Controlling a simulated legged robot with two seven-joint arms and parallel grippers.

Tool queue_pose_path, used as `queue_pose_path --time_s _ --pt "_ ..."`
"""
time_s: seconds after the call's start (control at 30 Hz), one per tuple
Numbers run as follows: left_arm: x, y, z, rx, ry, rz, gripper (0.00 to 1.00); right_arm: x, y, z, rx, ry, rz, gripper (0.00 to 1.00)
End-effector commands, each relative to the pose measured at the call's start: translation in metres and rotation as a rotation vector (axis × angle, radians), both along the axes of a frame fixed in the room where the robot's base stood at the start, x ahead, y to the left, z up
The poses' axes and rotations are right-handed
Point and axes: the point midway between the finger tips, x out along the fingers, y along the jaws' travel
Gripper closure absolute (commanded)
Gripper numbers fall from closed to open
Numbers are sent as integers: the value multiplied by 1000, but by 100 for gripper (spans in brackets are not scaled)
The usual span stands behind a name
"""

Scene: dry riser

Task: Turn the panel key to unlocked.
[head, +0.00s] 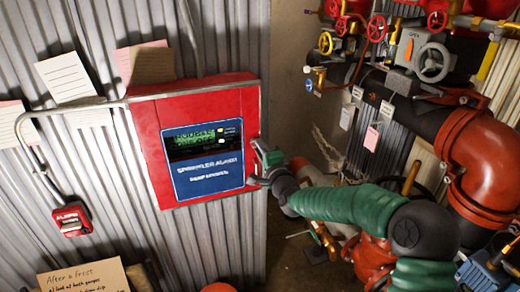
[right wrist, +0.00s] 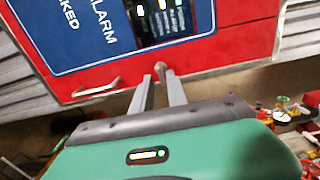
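The red alarm panel (head: 150,150) hangs on the corrugated wall in the head view, with a lit green display (head: 203,139) and a blue label (head: 208,178). In the right wrist view the label (right wrist: 62,35) shows letters ending in "CKED". My right gripper (head: 259,163) is at the panel's right edge. In the right wrist view its two fingers (right wrist: 160,82) are close together with the small metal panel key (right wrist: 160,68) between their tips. The key's turn position is hard to make out. My left gripper is not in view.
A silver handle (right wrist: 97,88) sits on the panel's edge beside my fingers. A conduit (head: 70,107) runs to a small red alarm box (head: 72,218). Red pipes (head: 480,150) and valves with handwheels (head: 432,62) crowd the right side.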

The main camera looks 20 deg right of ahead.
Motion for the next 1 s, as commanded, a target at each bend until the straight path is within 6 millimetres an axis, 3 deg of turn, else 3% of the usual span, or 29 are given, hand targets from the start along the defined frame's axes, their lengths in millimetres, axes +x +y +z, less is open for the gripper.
queue_pose_path --time_s 0.33,0.47,0.73,1.0 --pt "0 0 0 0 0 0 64 -2 1 2 -2 -4 1 73" --pt "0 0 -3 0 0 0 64 -14 0 1 -4 -3 2 73" --pt "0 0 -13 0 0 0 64 -87 -4 0 -8 -1 -1 73" --pt "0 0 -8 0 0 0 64 -152 -6 1 -6 -1 0 73"
